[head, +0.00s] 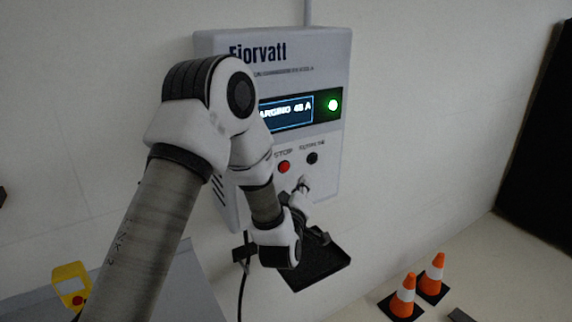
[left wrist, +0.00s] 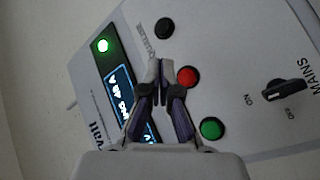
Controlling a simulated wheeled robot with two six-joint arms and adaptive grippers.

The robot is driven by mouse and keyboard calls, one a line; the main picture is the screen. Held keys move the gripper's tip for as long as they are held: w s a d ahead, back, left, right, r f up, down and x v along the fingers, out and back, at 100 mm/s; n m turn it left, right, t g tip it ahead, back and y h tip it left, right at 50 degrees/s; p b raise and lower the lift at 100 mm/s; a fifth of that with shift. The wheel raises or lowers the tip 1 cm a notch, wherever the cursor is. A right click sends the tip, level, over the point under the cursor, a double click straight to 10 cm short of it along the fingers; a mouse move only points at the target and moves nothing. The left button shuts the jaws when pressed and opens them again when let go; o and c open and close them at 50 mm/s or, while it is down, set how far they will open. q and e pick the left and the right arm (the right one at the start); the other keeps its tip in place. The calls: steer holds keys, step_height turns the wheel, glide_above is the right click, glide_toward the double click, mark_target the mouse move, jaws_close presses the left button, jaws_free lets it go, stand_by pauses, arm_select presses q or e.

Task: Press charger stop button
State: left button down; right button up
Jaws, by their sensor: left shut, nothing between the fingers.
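The charger (head: 335,60) is a light grey wall box marked Fjorvatt; its display (head: 287,114) reads a charging current of about 48 A. The red stop button (head: 284,167) sits below the display, under the word STOP, and also shows in the left wrist view (left wrist: 188,77). My left gripper (head: 304,182) is shut and empty, in front of the panel, below and to the right of the red button. In the left wrist view its fingertips (left wrist: 160,66) are just left of the red button; I cannot tell whether they touch the panel. My right gripper is not in view.
A black button (head: 312,158) is right of the red one. The green lamp (head: 333,104) is lit. A green button (left wrist: 211,128) and a mains knob (left wrist: 285,91) show in the left wrist view. A black tray (head: 315,265) is below; orange cones (head: 404,295) stand lower right.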

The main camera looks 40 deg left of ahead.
mark_target(285, 167)
arm_select(q)
steer(key=shift+w+a+p, duration=0.1)
steer(key=shift+w+a, duration=0.2)
steer(key=shift+a, duration=0.45)
steer(key=shift+w+a+p, duration=0.1)
steer(key=shift+w+a, duration=0.2)
steer(key=shift+a, duration=0.45)
steer(key=shift+w+a+p, duration=0.1)
steer(key=shift+w+a, duration=0.2)
steer(key=shift+a, duration=0.45)
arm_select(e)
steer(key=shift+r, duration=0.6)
arm_select(q)
steer(key=shift+w+a, duration=0.15)
steer(key=shift+a, duration=0.25)
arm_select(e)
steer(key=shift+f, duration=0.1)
arm_select(q)
steer(key=shift+w+a, duration=0.15)
steer(key=shift+a, duration=0.25)
steer(key=shift+d, duration=0.1)
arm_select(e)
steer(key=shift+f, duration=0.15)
arm_select(q)
steer(key=shift+s+d+b, duration=0.3)
steer(key=shift+d+b, duration=0.3)
steer(key=shift+d, duration=0.15)
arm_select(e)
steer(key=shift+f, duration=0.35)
